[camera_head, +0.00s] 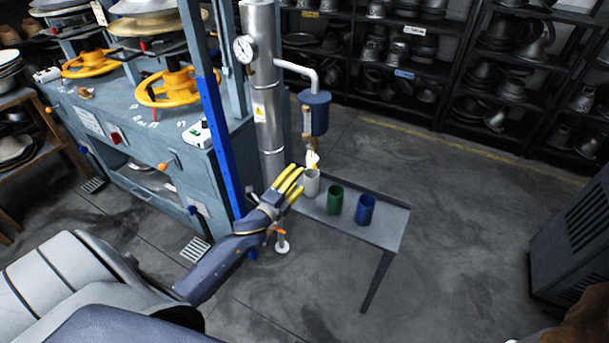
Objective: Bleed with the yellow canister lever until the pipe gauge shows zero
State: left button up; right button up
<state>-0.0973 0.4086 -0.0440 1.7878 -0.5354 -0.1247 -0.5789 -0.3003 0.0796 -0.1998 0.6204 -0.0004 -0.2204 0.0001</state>
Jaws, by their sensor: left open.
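The pipe gauge (244,48) is a round white dial on the tall silver pipe (264,95); its reading is too small to tell. A blue canister (314,112) hangs from a side pipe to the right of the silver pipe. My left gripper (297,181), with yellow fingers, is open and empty. It is in front of the silver pipe's lower part, below and left of the lever, close to the grey cup. I cannot tell whether it touches anything. My right gripper is out of view.
A grey cup (311,184), a green cup (335,200) and a blue cup (366,209) stand on a small metal table (388,236). An orange-handled valve (278,230) is low by the pipe. The hat press (140,150) stands left.

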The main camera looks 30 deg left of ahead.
aim_at(312, 160)
pick_arm(q)
jog(key=d+h, duration=0.3)
jog(key=h, duration=0.1)
jog(key=shift+d+r, duration=0.15)
jog(key=shift+d, duration=0.15)
jog(key=c, duration=0.6)
jog(key=shift+d+r+n+h, duration=0.3)
jog(key=shift+d+n+h, duration=0.1)
jog(key=shift+d+n, duration=0.1)
jog(key=c, duration=0.4)
jog(key=shift+w+d+r, duration=0.1)
jog(key=shift+w, duration=0.25)
grip_shut()
jog(key=x, duration=0.9)
jog(key=shift+s+a+f, duration=0.1)
jog(key=shift+a+f, duration=0.1)
jog(key=shift+a, duration=0.45)
jog(key=shift+w+a+f, duration=0.1)
jog(key=shift+a+f, duration=0.1)
jog(key=shift+a, duration=0.45)
jog(key=shift+s+a+f, duration=0.1)
jog(key=shift+a+f, duration=0.15)
jog(key=shift+a, duration=0.45)
jog(key=shift+d, duration=0.1)
